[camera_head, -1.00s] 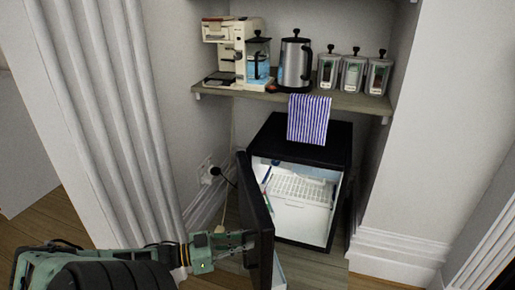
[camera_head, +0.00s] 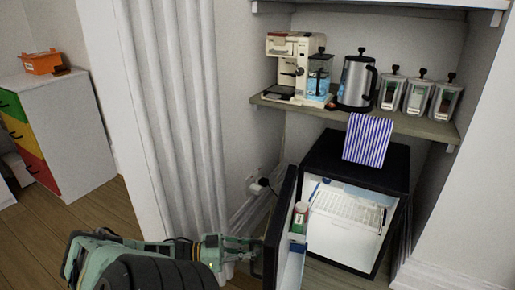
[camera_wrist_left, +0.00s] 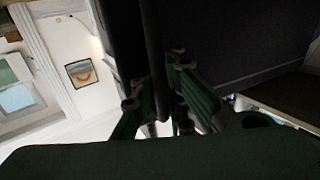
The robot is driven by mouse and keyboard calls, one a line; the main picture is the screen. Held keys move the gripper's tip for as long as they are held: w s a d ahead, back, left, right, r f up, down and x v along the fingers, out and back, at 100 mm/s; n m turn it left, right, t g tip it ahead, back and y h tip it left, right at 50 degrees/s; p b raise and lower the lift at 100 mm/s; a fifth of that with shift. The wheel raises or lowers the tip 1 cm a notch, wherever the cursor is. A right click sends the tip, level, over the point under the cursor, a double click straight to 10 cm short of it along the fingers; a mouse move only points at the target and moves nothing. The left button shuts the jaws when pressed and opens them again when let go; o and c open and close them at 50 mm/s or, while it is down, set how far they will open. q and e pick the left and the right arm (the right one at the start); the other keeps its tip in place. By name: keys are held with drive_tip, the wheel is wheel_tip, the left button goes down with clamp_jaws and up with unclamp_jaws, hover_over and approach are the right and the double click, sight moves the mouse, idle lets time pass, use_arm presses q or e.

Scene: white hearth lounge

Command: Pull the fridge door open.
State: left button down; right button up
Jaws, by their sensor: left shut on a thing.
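The small black fridge (camera_head: 376,166) stands on the floor in the alcove under a shelf. Its door (camera_head: 280,228) is swung open to the left, so the white interior (camera_head: 343,217) with a wire rack shows. A bottle stands in the door's inner shelf (camera_head: 293,262). My left gripper (camera_head: 250,247) is at the outer face of the door. In the left wrist view its fingers (camera_wrist_left: 165,102) are closed around a dark upright bar, which looks like the door handle. My right gripper is not in view.
A shelf (camera_head: 420,126) above the fridge holds a coffee machine (camera_head: 296,68), a kettle (camera_head: 357,80) and several jars. A fluted white column (camera_head: 180,120) stands left of the alcove. A drawer cabinet (camera_head: 62,135) stands far left.

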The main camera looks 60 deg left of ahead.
use_arm(q)
drive_tip(key=shift+d+r, duration=0.1)
drive_tip(key=shift+d, duration=0.05)
drive_tip(key=c, duration=1.8)
unclamp_jaws()
drive_tip(key=shift+s+r, duration=0.1)
drive_tip(key=shift+s, duration=0.1)
drive_tip(key=v, duration=1.2)
